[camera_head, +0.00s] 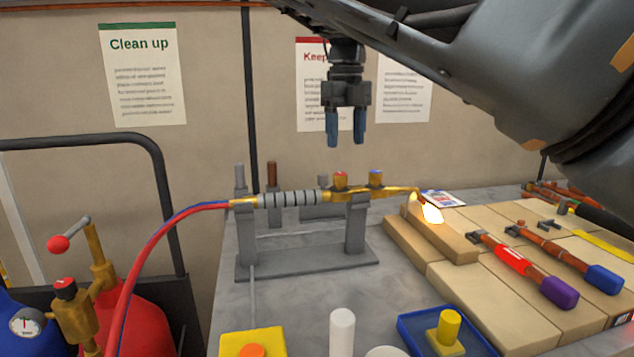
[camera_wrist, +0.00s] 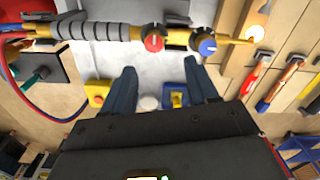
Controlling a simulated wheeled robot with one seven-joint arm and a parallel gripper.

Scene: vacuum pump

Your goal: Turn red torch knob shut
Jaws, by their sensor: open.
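The brass torch (camera_head: 290,198) lies level on a grey two-post stand (camera_head: 300,262), with a flame (camera_head: 432,213) at its right tip. The red knob (camera_head: 341,177) sits on top of the torch, left of the blue knob (camera_head: 376,177). In the wrist view the red knob (camera_wrist: 154,43) and blue knob (camera_wrist: 207,46) lie beyond my fingertips. My gripper (camera_head: 346,140) is open and empty, pointing down above the red knob, apart from it. It also shows in the wrist view (camera_wrist: 162,78), its two fingers spread.
Red and blue hoses (camera_head: 150,250) run from the torch's left end toward the red cylinder (camera_head: 140,310). Pale bricks (camera_head: 520,270) bear tools at right. A white cylinder (camera_head: 342,332), yellow block (camera_head: 251,342) and blue tray (camera_head: 405,325) stand in front.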

